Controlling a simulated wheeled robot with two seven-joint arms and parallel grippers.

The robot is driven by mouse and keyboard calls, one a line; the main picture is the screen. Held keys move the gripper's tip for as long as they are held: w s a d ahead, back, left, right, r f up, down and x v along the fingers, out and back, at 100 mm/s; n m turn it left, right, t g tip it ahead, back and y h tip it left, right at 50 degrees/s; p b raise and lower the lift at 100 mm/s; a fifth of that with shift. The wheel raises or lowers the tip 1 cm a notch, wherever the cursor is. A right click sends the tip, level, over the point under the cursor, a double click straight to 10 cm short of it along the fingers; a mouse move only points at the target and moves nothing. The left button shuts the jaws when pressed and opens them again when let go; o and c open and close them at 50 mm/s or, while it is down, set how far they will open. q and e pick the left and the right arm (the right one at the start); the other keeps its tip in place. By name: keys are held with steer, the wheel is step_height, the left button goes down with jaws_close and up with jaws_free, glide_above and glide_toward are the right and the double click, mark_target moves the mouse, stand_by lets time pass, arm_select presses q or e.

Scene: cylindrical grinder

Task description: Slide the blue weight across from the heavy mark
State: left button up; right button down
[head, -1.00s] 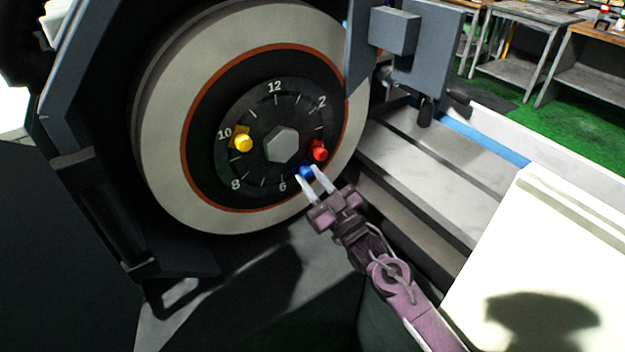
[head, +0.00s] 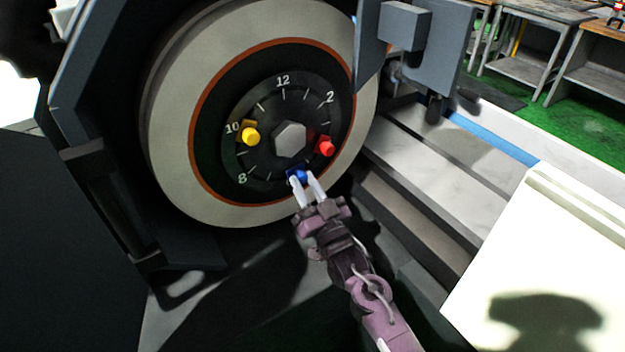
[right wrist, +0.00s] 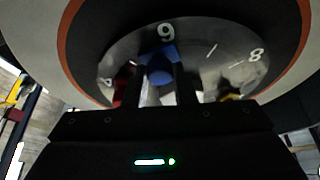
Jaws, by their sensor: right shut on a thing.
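The blue weight (head: 299,176) sits low on the dark numbered dial (head: 270,110) of the grinding wheel, close to the 6 position. My right gripper (head: 303,179) is shut on the blue weight, its two pale fingers on either side of it. In the right wrist view the blue weight (right wrist: 160,65) is between the dark fingers, right by the upside-down 6. In the head view the 6 is hidden behind the weight and fingers. I cannot make out a heavy mark. My left gripper is not in view.
A yellow weight (head: 250,135) sits near the 10 and a red weight (head: 325,148) right of the hex nut (head: 290,139). A grey bracket (head: 420,45) stands at upper right of the wheel (head: 175,125). A pale panel (head: 560,270) is at lower right.

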steer(key=shift+s+a+m+h, duration=0.4)
steer(key=shift+a+m+h, duration=0.2)
steer(key=shift+m, duration=0.6)
steer(key=shift+t, duration=0.3)
steer(key=c, duration=1.2)
jaws_free()
steer(key=shift+f, duration=0.1)
steer(key=b+v, duration=0.1)
steer(key=v, duration=0.6)
steer(key=shift+s+d+f, duration=0.1)
steer(key=shift+s+d, duration=0.05)
steer(key=shift+s, duration=0.25)
